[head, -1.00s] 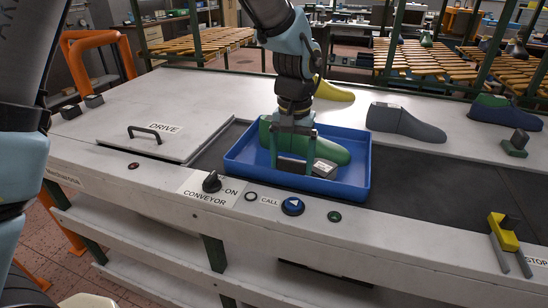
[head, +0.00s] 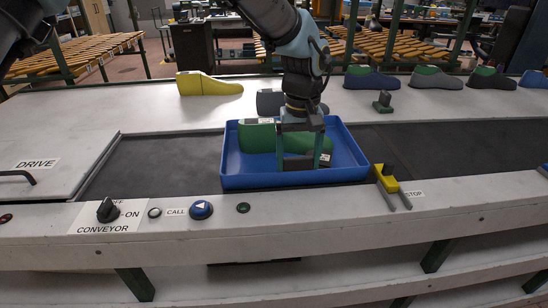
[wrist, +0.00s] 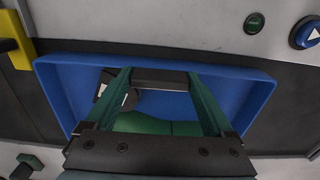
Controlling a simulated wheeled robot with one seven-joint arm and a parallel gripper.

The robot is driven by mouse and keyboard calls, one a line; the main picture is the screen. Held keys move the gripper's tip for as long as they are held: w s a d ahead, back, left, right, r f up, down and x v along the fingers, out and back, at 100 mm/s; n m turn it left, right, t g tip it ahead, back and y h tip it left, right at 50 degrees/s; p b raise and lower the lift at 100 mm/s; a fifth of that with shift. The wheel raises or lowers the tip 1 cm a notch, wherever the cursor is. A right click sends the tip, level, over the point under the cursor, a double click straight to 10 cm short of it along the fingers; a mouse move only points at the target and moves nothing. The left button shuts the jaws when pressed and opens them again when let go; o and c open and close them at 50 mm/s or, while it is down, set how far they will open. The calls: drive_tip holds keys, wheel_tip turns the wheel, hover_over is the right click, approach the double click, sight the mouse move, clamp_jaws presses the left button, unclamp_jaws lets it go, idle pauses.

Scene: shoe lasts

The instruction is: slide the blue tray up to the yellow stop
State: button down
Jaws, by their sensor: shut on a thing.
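The blue tray (head: 232,178) lies on the dark conveyor bed, its right end close beside the yellow stop (head: 388,180). I cannot tell whether they touch. In the wrist view the stop (wrist: 18,45) shows beside the tray's left corner (wrist: 48,68). A green shoe last (head: 256,137) lies in the tray. My gripper (head: 302,160) reaches down into the tray, in front of the last. The fingers partly hide the last.
A grey last (head: 269,103) and a yellow last (head: 208,85) stand behind the bed, with several more at the back right. A small green-and-grey block (head: 382,101) stands behind the stop. The conveyor knob (head: 108,210) and buttons line the front ledge. The bed left of the tray is clear.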

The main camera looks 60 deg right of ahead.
drive_tip(key=shift+s+d+r, duration=0.1)
drive_tip(key=shift+s+d, duration=0.5)
drive_tip(key=shift+s, duration=0.25)
unclamp_jaws()
wheel_tip(320, 180, up, 11)
drive_tip(key=b, duration=0.2)
drive_tip(key=shift+w, duration=0.1)
idle(0.4)
